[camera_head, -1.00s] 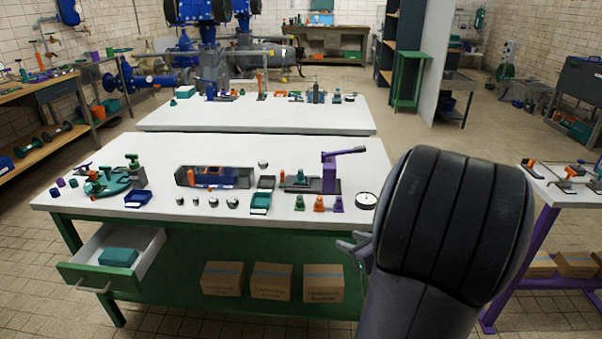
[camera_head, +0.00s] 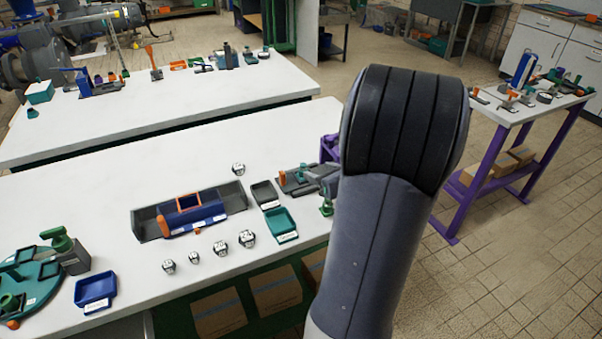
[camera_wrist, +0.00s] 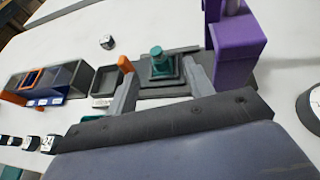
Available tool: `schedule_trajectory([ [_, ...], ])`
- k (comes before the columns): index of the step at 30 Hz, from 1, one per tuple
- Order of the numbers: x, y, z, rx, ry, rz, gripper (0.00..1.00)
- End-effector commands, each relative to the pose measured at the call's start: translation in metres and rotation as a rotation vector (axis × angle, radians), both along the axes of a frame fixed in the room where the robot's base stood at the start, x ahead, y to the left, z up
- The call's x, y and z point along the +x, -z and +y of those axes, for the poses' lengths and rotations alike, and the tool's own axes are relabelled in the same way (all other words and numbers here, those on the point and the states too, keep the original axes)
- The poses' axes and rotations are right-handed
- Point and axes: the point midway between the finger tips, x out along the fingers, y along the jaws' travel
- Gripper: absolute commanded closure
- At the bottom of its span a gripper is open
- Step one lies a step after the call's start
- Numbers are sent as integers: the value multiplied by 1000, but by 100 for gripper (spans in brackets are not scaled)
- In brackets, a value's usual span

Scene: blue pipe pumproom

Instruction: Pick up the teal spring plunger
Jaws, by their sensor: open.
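A teal plunger-like piece (camera_wrist: 158,64) with a stepped square base stands upright on a dark grey plate (camera_wrist: 187,87) in the wrist view. In the head view a small teal piece (camera_head: 303,171) shows on the same plate. My gripper (camera_wrist: 160,80) is open, its two grey fingers on either side of the teal piece in the wrist view. Contact cannot be told. A second green-teal piece (camera_head: 326,207) stands at the table's front edge, beside my arm. My arm hides much of this area in the head view.
A purple press block (camera_wrist: 233,52) stands close right of my gripper. An orange piece (camera_wrist: 125,63) is by the left finger. A dark tray (camera_head: 265,194), teal tray (camera_head: 281,223) and grey bin (camera_head: 232,196) lie to the left.

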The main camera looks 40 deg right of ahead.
Motion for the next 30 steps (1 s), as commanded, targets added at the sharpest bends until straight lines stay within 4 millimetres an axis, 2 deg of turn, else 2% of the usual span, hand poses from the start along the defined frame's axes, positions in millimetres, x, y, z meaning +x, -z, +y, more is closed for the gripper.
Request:
schedule_trajectory([
  [5, 12, 5, 0, 0, -1, 1, 50],
  [15, 52, 24, 1, -1, 0, 0, 50],
  [23, 54, 25, 0, -2, 1, 0, 50],
  [30, 54, 25, 0, -2, 1, 0, 68],
])
